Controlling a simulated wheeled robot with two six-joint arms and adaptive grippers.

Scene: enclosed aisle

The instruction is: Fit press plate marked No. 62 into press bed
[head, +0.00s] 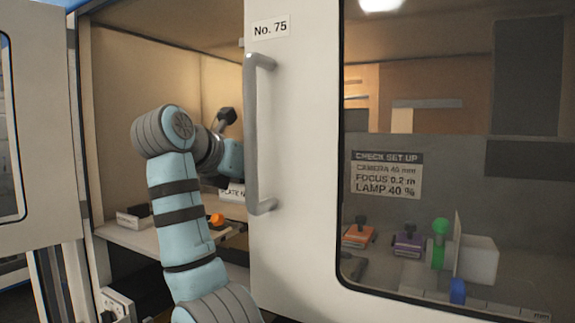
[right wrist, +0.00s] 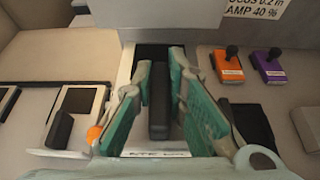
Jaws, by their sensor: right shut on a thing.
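My right gripper (right wrist: 161,64) is low inside the open cabinet, its teal fingers on either side of a dark upright bar (right wrist: 158,112), and it is shut on this bar. What the bar belongs to, and any number on it, cannot be made out. Below it is a pale holder (right wrist: 125,72) with a dark opening. A white label (head: 232,191) starting "PLATE" shows in the head view, its number cut off by the door. Which fixture is the press bed I cannot tell. My left gripper is in neither view.
The door (head: 295,180) marked No. 75 hides part of the cabinet. An orange plate (right wrist: 229,68) and a purple plate (right wrist: 271,68) with black knobs stand at right. A white-framed tray (right wrist: 92,98) with a black block and an orange knob (right wrist: 94,134) are at left.

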